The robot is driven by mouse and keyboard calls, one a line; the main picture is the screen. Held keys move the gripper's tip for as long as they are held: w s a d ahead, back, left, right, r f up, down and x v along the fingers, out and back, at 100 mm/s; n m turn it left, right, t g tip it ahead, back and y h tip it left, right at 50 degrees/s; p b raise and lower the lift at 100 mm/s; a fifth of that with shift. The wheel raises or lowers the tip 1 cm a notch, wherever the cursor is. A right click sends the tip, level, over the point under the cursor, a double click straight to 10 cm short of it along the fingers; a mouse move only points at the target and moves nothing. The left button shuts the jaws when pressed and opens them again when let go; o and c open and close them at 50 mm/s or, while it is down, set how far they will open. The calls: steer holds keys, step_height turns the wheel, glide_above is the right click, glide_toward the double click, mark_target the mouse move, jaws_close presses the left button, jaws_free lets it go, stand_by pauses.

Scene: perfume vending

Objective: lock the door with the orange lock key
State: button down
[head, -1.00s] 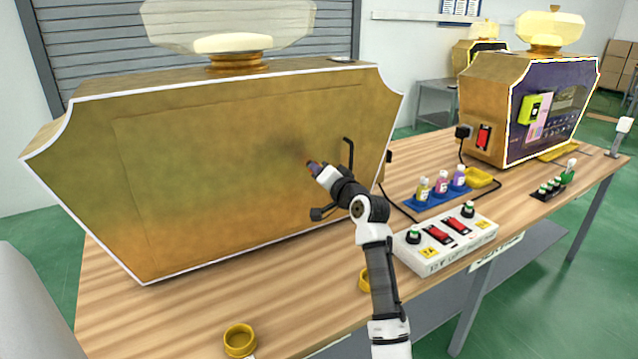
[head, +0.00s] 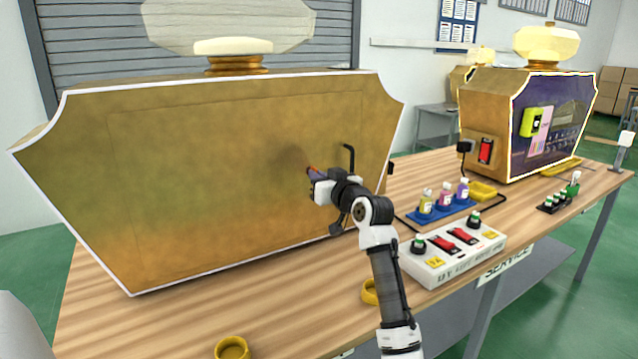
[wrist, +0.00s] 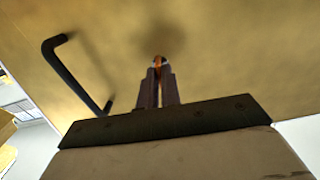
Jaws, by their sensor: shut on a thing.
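The door is the large gold panel (head: 200,170) of the perfume machine on the left, and it looks closed. A black bar handle (head: 349,158) stands on its right side, and it also shows in the wrist view (wrist: 75,76). My gripper (head: 314,175) is in front of the door, left of the handle. In the wrist view my gripper (wrist: 158,90) is shut on the orange lock key (wrist: 158,62), whose orange end points at the door. The key (head: 310,168) is small in the head view. I cannot tell whether it touches the door, and no keyhole is visible.
A white switch box (head: 430,265) with red switches stands right of my arm. Behind it a blue tray (head: 412,214) holds small bottles. A second gold machine (head: 485,110) stands at the back right. Yellow rings (head: 232,348) lie near the front edge.

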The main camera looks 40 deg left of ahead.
steer(key=shift+n, duration=0.4)
steer(key=c, duration=1.6)
jaws_free()
steer(key=b+v, duration=0.1)
steer(key=v, duration=1.3)
steer(key=shift+b, duration=0.35)
